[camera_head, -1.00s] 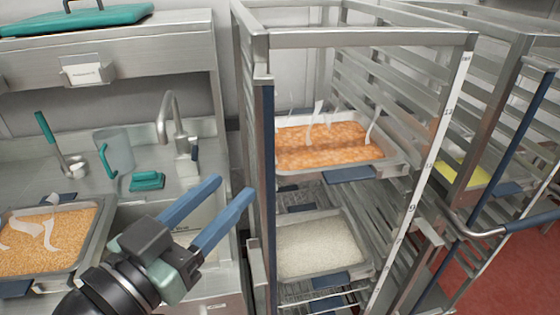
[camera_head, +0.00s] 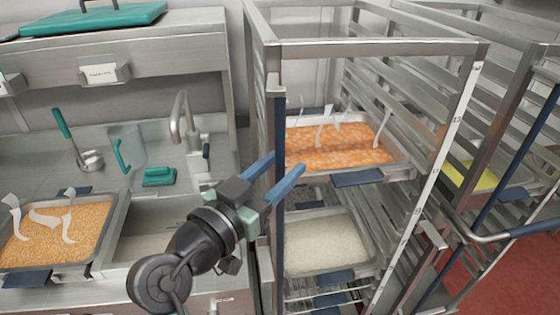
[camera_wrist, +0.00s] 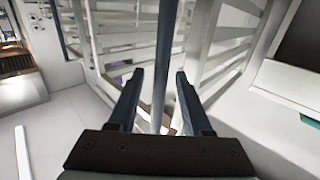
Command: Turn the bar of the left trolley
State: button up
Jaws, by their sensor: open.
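The left trolley (camera_head: 370,47) is a tall metal rack in the middle of the head view. Its bar (camera_head: 279,120) is a dark blue upright along the front left corner. My gripper (camera_head: 287,162) is open at that bar, with its blue fingers pointing up and to the right.
The left trolley holds a tray of orange food (camera_head: 338,146) above a tray of white grains (camera_head: 325,245). A second trolley (camera_head: 520,110) stands to the right. On the left are a counter with a sink (camera_head: 150,245), a tap (camera_head: 180,115) and a tray of yellow grains (camera_head: 55,235).

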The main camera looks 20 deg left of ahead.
jog(key=shift+w, duration=0.15)
jog(key=shift+c, duration=0.3)
grip_shut()
jog(key=shift+d+y, duration=0.1)
jog(key=shift+y, duration=0.2)
jog(key=w+n+g+y+b, duration=0.3)
jog(key=n+g+y+b, duration=0.3)
jog(key=y, duration=0.4)
jog(key=w+d+n+g+y+b, duration=0.1)
jog(key=w+n+g+y+b, duration=0.2)
jog(key=n+g+y+b, duration=0.3)
jog(key=shift+w+d+n+g+y+b, duration=0.25)
jog(key=shift+n+y+b, duration=0.6)
jog(key=shift+n+y, duration=1.35)
jog(key=shift+w+a+f+n+g, duration=0.1)
jog(key=shift+a+n+g, duration=0.05)
jog(key=shift+n+g, duration=0.3)
